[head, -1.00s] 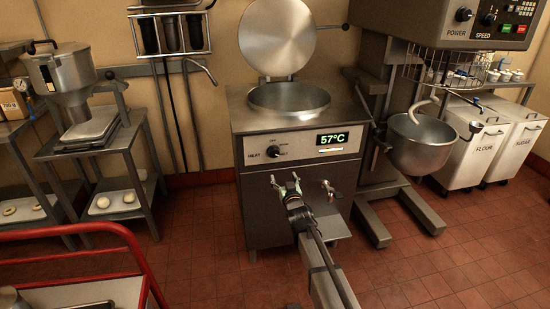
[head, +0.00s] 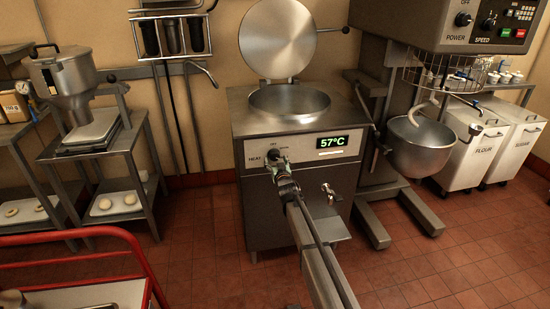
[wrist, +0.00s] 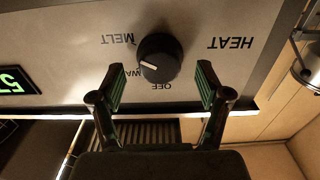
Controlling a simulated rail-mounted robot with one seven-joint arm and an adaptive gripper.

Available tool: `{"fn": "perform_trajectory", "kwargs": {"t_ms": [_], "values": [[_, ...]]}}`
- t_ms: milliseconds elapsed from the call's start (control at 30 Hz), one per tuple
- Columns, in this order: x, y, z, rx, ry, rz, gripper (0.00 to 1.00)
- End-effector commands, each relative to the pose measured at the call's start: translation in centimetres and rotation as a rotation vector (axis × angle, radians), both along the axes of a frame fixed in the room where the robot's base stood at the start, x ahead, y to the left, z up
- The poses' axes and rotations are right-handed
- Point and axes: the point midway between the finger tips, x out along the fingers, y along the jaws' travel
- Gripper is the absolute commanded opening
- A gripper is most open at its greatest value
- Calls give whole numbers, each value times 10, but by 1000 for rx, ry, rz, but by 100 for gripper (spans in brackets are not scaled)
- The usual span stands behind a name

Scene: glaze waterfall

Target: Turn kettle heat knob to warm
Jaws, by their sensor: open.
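The kettle (head: 246,121) is a steel cabinet with a round bowl and raised lid. Its black heat knob (wrist: 160,55) is on the front panel, upside down in the wrist view. My gripper (wrist: 161,77) is open and empty, one finger on either side of the knob in the picture. I cannot tell whether the fingertips touch the panel. In the head view my gripper (head: 281,168) covers part of the knob area.
The temperature display (head: 331,146) reads 57°C, right of the knob. A tap (head: 329,192) sticks out lower on the kettle front. A mixer bowl (head: 420,146) stands to the right. A red rail (head: 110,232) is at front left.

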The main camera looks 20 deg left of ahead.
Motion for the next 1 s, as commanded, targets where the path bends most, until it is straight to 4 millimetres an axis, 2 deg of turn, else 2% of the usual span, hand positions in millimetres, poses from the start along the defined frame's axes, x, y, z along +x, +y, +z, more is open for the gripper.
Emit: {"fn": "perform_trajectory", "kwargs": {"t_ms": [33, 167, 500, 667, 700, 1000], "values": [[9, 6, 1, 0, 0, 0, 76], [18, 12, 0, 1, 1, 0, 76], [19, 13, 0, 1, 1, 0, 76], [19, 13, 0, 1, 1, 0, 20], [20, 13, 0, 1, 1, 0, 16], [20, 14, -1, -12, -9, 0, 16]]}}
